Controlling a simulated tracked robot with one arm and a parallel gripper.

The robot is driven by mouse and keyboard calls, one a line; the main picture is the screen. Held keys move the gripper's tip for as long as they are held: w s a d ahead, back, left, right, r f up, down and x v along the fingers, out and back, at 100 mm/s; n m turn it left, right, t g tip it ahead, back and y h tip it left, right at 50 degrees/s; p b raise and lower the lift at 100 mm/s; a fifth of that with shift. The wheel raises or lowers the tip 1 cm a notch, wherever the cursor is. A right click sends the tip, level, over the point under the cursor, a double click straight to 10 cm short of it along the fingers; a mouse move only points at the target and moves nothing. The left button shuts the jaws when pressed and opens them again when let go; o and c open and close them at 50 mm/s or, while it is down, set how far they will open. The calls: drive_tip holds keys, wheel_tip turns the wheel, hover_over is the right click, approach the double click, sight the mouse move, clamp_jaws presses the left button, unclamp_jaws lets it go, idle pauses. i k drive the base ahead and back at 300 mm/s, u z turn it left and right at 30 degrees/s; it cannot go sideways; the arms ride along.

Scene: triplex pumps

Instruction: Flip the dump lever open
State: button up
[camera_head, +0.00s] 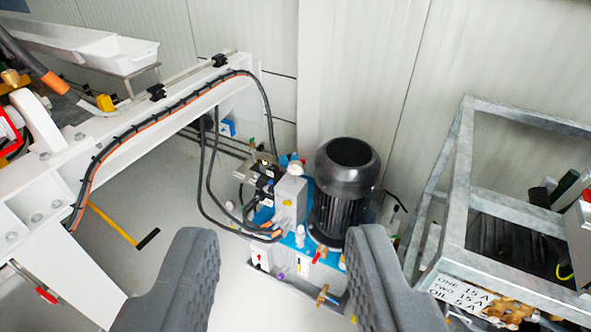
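My gripper (283,238) is open, its two dark grey ribbed fingers wide apart at the bottom of the view with nothing held between them. No lever is labelled, so I cannot tell which one is the dump lever. A small red lever (320,254) shows on the hydraulic power unit, beyond and between the fingertips. A red-handled lever (46,295) sits at the lower left by the white frame. A yellow bar with a black end (118,226) shows left of my gripper. My gripper appears clear of all of them.
The power unit has a black motor (346,185) and a grey block (291,198) with hoses. A white beam (130,125) carrying cables crosses the left. A galvanized frame (452,190) with a labelled sign (461,293) stands at right. A pale wall (365,70) closes the back.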

sight(316, 257)
drive_tip(key=z, duration=0.75)
drive_tip(key=i, duration=1.3)
drive_tip(key=u, duration=0.5)
